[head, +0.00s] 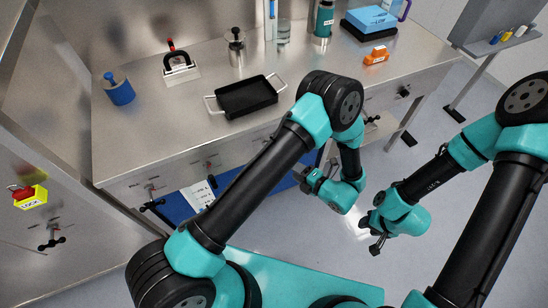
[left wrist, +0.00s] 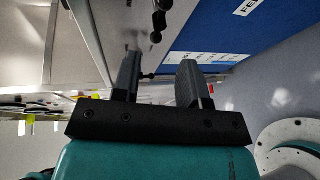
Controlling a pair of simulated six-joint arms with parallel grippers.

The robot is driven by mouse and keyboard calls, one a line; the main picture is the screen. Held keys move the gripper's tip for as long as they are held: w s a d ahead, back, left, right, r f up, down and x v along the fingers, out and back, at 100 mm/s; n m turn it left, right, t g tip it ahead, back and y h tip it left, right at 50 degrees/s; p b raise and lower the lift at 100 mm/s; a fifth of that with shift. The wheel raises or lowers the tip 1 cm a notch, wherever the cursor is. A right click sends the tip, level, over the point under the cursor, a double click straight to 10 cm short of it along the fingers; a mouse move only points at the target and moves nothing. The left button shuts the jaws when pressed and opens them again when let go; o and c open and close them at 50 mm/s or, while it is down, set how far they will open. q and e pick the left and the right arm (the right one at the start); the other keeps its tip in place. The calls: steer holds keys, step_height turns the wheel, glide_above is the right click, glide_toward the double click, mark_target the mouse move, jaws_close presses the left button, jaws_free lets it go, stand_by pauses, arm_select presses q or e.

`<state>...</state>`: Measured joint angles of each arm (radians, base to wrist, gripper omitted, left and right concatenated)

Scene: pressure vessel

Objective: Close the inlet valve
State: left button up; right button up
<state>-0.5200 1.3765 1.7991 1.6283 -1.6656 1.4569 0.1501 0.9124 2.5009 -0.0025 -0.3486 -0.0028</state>
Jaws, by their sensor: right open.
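Several small black-handled valves show, but I cannot read which one is the inlet valve. In the head view one valve handle (head: 151,205) is at the bench front's left, another (head: 404,92) is at its right, and one (head: 53,243) is on the left cabinet. My left gripper (head: 309,176) is in front of the bench, below its top. In the left wrist view its fingers (left wrist: 160,66) are apart with nothing between them, and a black handle (left wrist: 158,20) is beyond them, not touching. My right gripper (head: 370,233) is open and empty over the floor.
A blue panel (left wrist: 220,42) with white labels is below the bench top.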

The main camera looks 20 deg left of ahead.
arm_select(q)
steer(key=x, duration=1.1)
steer(key=shift+w+a, duration=0.1)
steer(key=shift+a, duration=0.1)
steer(key=shift+f, duration=0.15)
jaws_close()
